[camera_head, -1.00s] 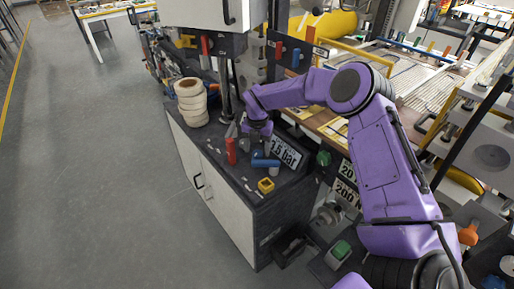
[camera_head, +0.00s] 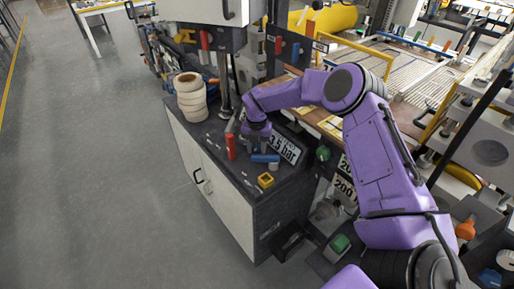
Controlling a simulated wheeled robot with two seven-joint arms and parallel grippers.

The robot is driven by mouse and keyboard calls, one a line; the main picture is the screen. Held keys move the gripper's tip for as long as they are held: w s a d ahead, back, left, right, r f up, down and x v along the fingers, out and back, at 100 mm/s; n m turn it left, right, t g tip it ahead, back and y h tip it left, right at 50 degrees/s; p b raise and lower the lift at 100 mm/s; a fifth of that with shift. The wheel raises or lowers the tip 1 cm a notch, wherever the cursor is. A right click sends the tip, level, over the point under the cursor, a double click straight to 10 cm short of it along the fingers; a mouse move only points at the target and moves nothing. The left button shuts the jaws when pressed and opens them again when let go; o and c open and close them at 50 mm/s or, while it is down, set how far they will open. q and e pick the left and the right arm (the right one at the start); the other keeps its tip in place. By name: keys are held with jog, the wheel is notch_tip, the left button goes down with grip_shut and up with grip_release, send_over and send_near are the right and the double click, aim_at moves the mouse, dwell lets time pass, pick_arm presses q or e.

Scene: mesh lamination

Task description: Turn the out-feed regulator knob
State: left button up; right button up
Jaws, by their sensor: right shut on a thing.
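My right gripper (camera_head: 257,143) points down over the dark top of the cabinet (camera_head: 222,160). It is shut on what appears to be the regulator knob, which its fingers largely hide. A blue horizontal part (camera_head: 265,158) shows just below and in front of the fingers. A white display plate (camera_head: 284,147) reading "3.5 bar" stands tilted just right of the gripper. My left gripper is not in view.
A red cylinder (camera_head: 231,146) stands close left of the gripper. A yellow block (camera_head: 265,180) sits in front of it. A stack of tape rolls (camera_head: 190,96) stands at the back left. A green knob (camera_head: 323,153) lies to the right. The floor at left is clear.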

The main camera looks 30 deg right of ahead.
jog(key=shift+f+n+b, duration=0.2)
jog(key=shift+n+b, duration=0.6)
jog(key=shift+n, duration=0.1)
jog(key=shift+d+n+b, duration=0.1)
jog(key=shift+n+b, duration=0.35)
jog(key=shift+n, duration=0.35)
jog(key=shift+r+n+b, duration=0.15)
jog(key=shift+n+b, duration=0.25)
jog(key=shift+n, duration=1.9)
jog(key=shift+d+r, duration=0.1)
jog(key=o, duration=1.1)
jog(key=shift+c, duration=0.2)
jog(key=shift+b, duration=0.3)
